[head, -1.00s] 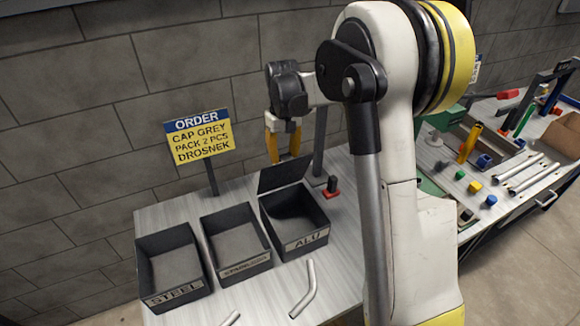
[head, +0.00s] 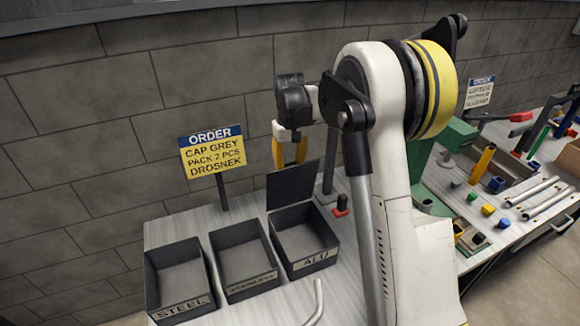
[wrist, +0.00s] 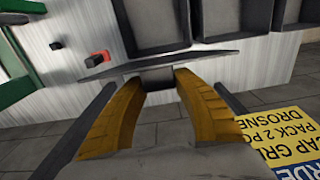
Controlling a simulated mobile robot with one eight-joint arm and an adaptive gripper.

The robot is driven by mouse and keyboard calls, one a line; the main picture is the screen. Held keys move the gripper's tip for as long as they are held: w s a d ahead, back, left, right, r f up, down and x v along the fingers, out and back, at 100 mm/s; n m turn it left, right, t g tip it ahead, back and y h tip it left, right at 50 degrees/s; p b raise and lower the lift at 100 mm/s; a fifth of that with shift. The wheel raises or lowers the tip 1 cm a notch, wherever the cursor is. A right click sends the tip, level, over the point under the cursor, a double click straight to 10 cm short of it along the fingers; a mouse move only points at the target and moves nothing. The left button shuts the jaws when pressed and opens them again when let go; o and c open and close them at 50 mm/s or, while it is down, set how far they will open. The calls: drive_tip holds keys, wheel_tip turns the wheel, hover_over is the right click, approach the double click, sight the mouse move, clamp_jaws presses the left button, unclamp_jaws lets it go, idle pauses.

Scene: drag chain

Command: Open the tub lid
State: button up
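The ALU tub (head: 306,262) is a dark open box at the right of the row of tubs. Its dark lid (head: 293,187) stands raised, roughly upright, at the tub's back edge, so the inside shows. In the wrist view the lid (wrist: 215,59) appears nearly edge-on as a thin dark strip. My gripper (head: 289,163) is behind and above the lid in the head view, its lower part hidden. In the wrist view its yellow fingers (wrist: 158,77) are apart, close to the lid's back side. A dark grey piece shows between the fingertips; contact is unclear.
The STEEL tub (head: 180,309) and STAINLESS tub (head: 249,289) stand open to the left. An order sign (head: 212,152) stands behind them, close to my gripper. A red-and-black piece (head: 342,205) and dark post (head: 329,165) are right of the lid. A bent tube (head: 318,300) lies in front.

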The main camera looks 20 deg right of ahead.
drive_tip(key=o, duration=0.3)
drive_tip(key=shift+w+f, duration=0.1)
wheel_tip(320, 180, up, 12)
drive_tip(key=shift+r, duration=0.1)
idle(0.3)
idle(0.3)
